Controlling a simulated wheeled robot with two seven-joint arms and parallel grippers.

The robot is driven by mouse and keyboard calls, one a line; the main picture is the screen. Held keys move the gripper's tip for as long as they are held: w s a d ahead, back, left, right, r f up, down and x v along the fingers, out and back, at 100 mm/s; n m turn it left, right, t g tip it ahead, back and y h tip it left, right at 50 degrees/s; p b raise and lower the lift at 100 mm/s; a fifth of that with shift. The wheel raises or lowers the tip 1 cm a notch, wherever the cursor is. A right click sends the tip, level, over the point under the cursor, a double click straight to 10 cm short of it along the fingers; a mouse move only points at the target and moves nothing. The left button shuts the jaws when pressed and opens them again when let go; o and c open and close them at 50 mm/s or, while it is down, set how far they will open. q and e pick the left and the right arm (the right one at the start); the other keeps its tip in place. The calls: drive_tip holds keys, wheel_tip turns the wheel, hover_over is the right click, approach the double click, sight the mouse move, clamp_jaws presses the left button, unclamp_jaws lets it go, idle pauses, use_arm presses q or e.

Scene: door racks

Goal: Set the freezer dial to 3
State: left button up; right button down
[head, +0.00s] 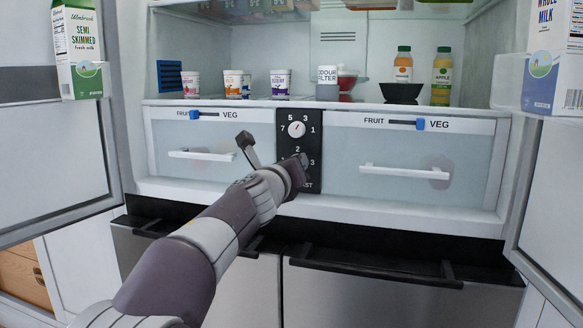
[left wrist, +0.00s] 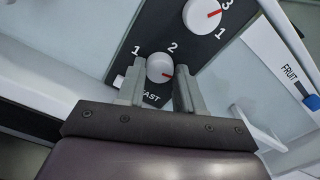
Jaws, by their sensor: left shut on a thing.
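A black control panel (head: 297,182) stands between two drawers in the open fridge. Its upper dial (head: 296,129) is white with a red mark; it also shows in the left wrist view (left wrist: 203,14). The lower, freezer dial (left wrist: 160,68) is white and lies under the numbers 1 and 2, above the word FAST. Its red mark points right, toward the right finger. That finger hides the panel there in the left wrist view. My left gripper (left wrist: 159,73) is shut on the lower dial, with a finger on each side. In the head view the gripper (head: 299,164) covers that dial. My right gripper is out of view.
A left drawer (head: 205,172) and a right drawer (head: 390,188) flank the panel, each with a white handle and a blue slider. Pots, bottles and a dark bowl (head: 401,92) stand on the shelf above. Open doors (head: 50,160) with milk cartons bound both sides.

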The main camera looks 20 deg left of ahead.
use_arm(q)
drive_tip(key=shift+f+m, duration=0.2)
drive_tip(key=shift+m, duration=1)
drive_tip(key=o, duration=1)
drive_tip(key=shift+r, duration=0.1)
drive_tip(key=shift+s, duration=0.1)
drive_tip(key=s+b, duration=0.1)
drive_tip(key=s, duration=0.5)
drive_tip(key=s+b, duration=0.1)
drive_tip(key=s, duration=0.5)
drive_tip(key=shift+s+a, duration=0.2)
drive_tip(key=shift+s, duration=0.05)
